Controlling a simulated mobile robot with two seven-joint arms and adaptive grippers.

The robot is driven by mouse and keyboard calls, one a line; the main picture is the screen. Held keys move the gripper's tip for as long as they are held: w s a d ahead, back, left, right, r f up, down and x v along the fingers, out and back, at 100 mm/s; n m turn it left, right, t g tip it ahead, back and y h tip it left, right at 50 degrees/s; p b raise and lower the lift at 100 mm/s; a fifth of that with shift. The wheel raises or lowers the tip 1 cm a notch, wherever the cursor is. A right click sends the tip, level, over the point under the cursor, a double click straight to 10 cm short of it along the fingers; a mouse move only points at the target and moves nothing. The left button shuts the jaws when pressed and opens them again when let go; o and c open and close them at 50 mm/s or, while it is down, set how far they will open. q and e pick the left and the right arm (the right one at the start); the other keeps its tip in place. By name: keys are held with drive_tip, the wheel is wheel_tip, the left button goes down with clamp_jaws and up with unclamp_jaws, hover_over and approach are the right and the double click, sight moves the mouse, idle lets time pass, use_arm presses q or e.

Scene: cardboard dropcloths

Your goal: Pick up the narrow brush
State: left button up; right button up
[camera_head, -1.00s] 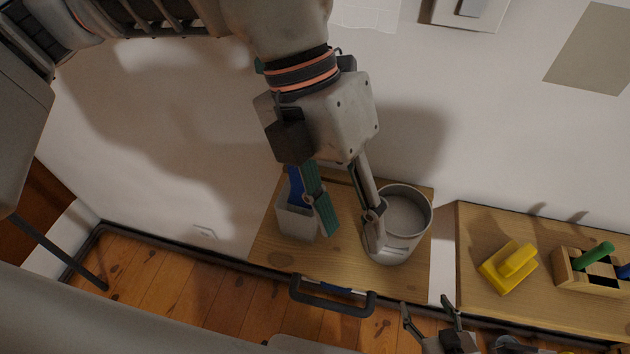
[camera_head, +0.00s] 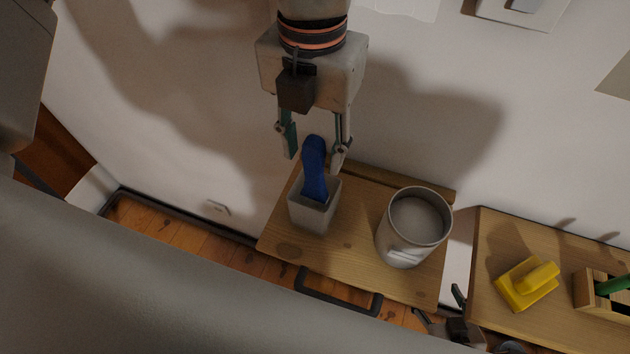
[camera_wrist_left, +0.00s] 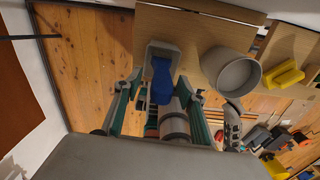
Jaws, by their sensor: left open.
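A blue handle (camera_head: 314,172), which looks like the narrow brush's, stands up out of a small grey square holder (camera_head: 312,213) on the wooden table. Any bristles are hidden inside the holder. The blue handle (camera_wrist_left: 161,82) also shows in the left wrist view, between the fingers. My left gripper (camera_head: 314,158) is open, pointing down, with its fingertips apart on either side of the upper handle in the head view. I cannot tell whether they touch it. My right gripper (camera_head: 441,308) is low in the picture by the table's front corner, its fingers apart and empty.
A grey metal can (camera_head: 408,240) stands on the table right of the holder. A yellow block-shaped tool (camera_head: 527,284) and a wooden rack (camera_head: 590,300) with a green handle are on the bench at the right. A white wall rises close behind.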

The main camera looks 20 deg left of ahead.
sight(315, 167)
use_arm(q)
drive_tip(key=f, duration=0.3)
drive_tip(key=shift+s+d+f, duration=0.15)
drive_tip(key=shift+s+f, duration=0.05)
drive_tip(key=shift+f, duration=0.15)
drive_tip(key=shift+w+f, duration=0.1)
drive_tip(key=shift+f, duration=0.2)
clamp_jaws()
drive_tip(key=shift+r, duration=0.15)
wheel_tip(315, 167, up, 20)
drive_tip(key=p, duration=0.1)
